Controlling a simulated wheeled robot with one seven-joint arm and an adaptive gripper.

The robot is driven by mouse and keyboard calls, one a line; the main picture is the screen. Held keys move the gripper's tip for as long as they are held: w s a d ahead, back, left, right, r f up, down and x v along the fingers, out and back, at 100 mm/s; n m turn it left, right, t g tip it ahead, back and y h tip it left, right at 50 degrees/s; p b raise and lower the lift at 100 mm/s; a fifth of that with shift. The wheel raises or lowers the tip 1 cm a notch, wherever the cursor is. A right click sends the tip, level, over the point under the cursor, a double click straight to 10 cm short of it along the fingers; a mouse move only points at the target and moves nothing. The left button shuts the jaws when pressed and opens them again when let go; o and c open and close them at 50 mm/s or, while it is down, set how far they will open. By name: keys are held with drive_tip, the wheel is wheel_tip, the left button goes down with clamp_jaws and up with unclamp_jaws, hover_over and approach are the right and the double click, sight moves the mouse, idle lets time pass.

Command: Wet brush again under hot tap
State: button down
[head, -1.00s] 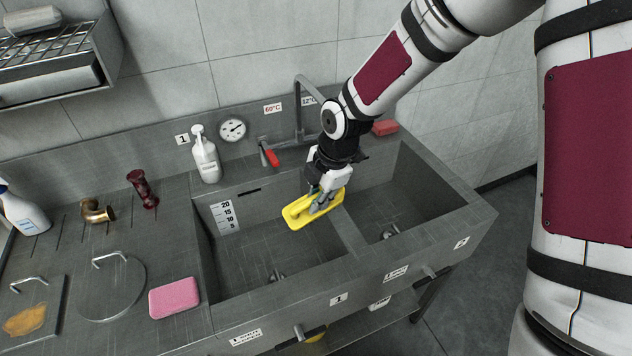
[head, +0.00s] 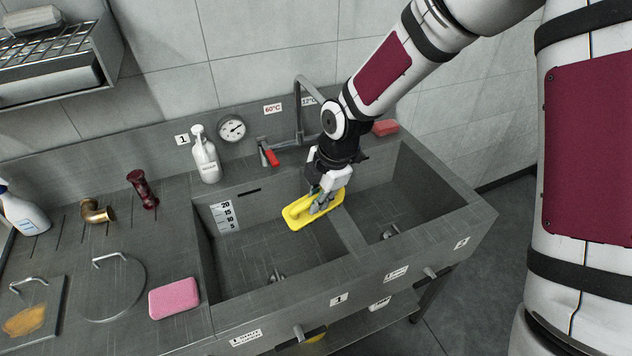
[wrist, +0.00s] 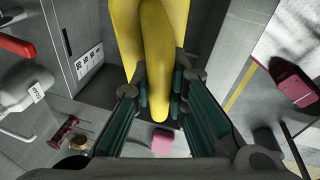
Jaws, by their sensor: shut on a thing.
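A yellow brush (head: 303,215) is held in my gripper (head: 322,200) over the right part of the left basin, near the divider. It also fills the top middle of the wrist view (wrist: 155,45), between the teal finger pads of my gripper (wrist: 160,100). My gripper is shut on it. The tap (head: 299,105) rises from the back ledge behind my gripper; its spout end is hidden by my arm. A red lever (head: 271,157) stands by the 60°C label (head: 272,108). No water stream is visible.
The left basin (head: 250,255) and right basin (head: 400,185) look empty apart from drains. A white soap bottle (head: 205,155) stands on the ledge by a round gauge (head: 232,129). A pink sponge (head: 174,297) lies left of the basins, and a red one (head: 385,127) at the back right.

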drive_tip(key=s+r+p, duration=0.3)
drive_tip(key=s+r, duration=0.1)
drive_tip(key=s, duration=0.1)
drive_tip(key=shift+a, duration=0.15)
idle(0.5)
idle(0.6)
